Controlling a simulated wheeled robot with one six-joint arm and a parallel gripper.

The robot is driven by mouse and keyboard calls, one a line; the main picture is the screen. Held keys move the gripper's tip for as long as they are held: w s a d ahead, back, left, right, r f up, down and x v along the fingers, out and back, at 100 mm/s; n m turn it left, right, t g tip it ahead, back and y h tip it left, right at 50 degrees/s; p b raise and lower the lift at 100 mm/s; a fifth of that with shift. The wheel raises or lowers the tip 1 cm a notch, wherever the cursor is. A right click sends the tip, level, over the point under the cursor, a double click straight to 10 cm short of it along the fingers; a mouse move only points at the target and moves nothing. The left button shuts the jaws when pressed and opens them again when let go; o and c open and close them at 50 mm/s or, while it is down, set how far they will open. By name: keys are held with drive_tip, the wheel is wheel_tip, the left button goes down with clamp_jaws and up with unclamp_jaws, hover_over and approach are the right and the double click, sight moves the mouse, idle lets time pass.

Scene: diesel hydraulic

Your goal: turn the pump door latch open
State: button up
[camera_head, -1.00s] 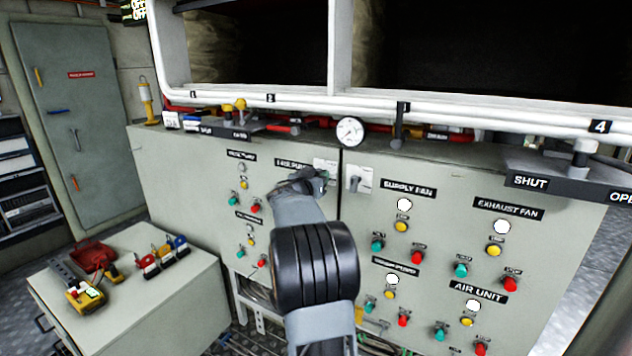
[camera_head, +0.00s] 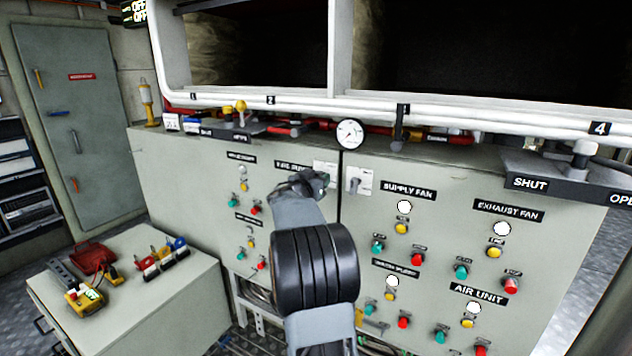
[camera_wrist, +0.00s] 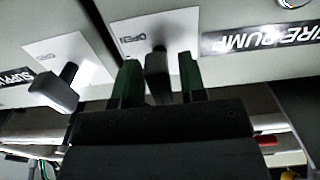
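The pump door latch (camera_wrist: 157,72) is a dark handle on a white plate marked OPEN, beside the FIRE PUMP label in the wrist view, which looks upside down. My gripper (camera_wrist: 159,80) has its two green-sided fingers on either side of this handle. A gap shows between the handle and the right finger; contact on the left is unclear. In the head view my gripper (camera_head: 318,182) is at the cabinet front and hides the handle; part of the latch plate (camera_head: 325,168) shows above it.
A second latch (camera_head: 355,181) sits just right of the cabinet seam, close to my gripper; it also shows in the wrist view (camera_wrist: 55,88). A round gauge (camera_head: 350,133) stands above. Buttons and lamps cover both panels. A low cabinet (camera_head: 150,305) with tools stands at left.

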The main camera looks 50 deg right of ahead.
drive_tip(key=shift+b+x, duration=0.85)
drive_tip(key=shift+x, duration=0.1)
drive_tip(key=shift+d, duration=0.2)
drive_tip(key=shift+r, duration=0.55)
drive_tip(key=shift+b, duration=0.4)
drive_tip(key=shift+s+f+b, duration=0.2)
drive_tip(key=shift+f+b, duration=0.15)
drive_tip(key=shift+b, duration=0.5)
drive_tip(key=shift+a+f+b, duration=0.15)
drive_tip(key=shift+a+b, duration=0.05)
drive_tip(key=shift+b, duration=0.35)
